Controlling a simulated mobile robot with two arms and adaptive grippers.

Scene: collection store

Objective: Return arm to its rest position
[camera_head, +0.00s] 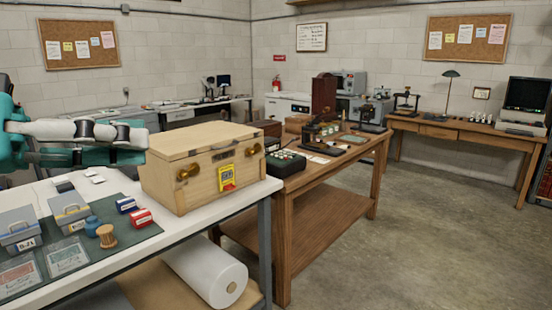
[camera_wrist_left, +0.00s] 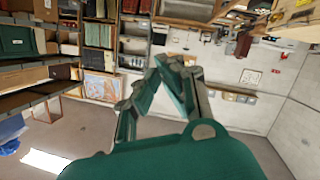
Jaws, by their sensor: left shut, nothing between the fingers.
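My left gripper (camera_head: 143,144) comes in from the left edge in the head view, teal and white with dark joints. It is raised above the left end of the white table (camera_head: 195,230) and appears just left of the wooden case, with no visible load. In the left wrist view its fingers (camera_wrist_left: 172,62) come together at the tips with nothing between them. Behind the fingers, that view shows the room, with shelves and the floor. My right gripper is in neither view.
The wooden case (camera_head: 205,165) stands shut on the white table. A dark mat (camera_head: 110,236) beside it holds grey boxes, small red and blue boxes and a spool. A wooden workbench (camera_head: 300,183) with tools stands right. Open floor (camera_head: 430,220) lies beyond.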

